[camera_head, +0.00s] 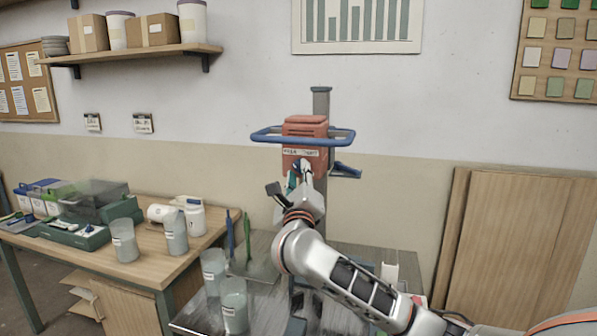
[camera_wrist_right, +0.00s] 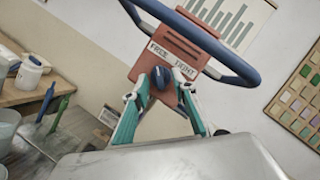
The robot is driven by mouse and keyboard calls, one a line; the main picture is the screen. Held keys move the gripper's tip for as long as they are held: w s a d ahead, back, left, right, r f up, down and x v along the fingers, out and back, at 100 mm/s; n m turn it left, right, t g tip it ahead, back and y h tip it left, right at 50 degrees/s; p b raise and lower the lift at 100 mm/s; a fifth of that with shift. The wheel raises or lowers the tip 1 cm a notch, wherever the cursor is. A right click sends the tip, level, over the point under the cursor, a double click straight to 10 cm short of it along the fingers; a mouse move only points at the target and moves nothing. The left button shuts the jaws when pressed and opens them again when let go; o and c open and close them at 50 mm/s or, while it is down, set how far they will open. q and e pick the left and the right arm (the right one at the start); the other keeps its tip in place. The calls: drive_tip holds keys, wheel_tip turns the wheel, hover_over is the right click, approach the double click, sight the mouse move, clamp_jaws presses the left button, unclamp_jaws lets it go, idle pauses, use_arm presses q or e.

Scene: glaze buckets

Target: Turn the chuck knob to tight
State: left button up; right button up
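The chuck knob (camera_wrist_right: 160,78) is a small dark blue knob on the front of the red mixer head (camera_head: 305,128). In the right wrist view the mixer head has a pale label strip (camera_wrist_right: 158,49) above the knob, with FREE at its left and a word that looks like TIGHT at its right. My right gripper (camera_wrist_right: 159,97) has its two green fingers apart, one on each side of the knob. I cannot tell whether they touch it. My left gripper is not in view.
A blue ring handle (camera_head: 262,136) surrounds the mixer head, which is on a grey column (camera_head: 321,104). Below are a metal table (camera_head: 262,268) and several pale buckets, including one bucket (camera_head: 234,306) near the front. A wooden workbench (camera_head: 150,262) stands at left.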

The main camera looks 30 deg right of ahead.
drive_tip(key=shift+w+d+r, duration=0.1)
drive_tip(key=shift+w+d, duration=0.2)
drive_tip(key=shift+w, duration=0.15)
drive_tip(key=shift+c, duration=0.2)
drive_tip(key=shift+s, duration=0.1)
clamp_jaws()
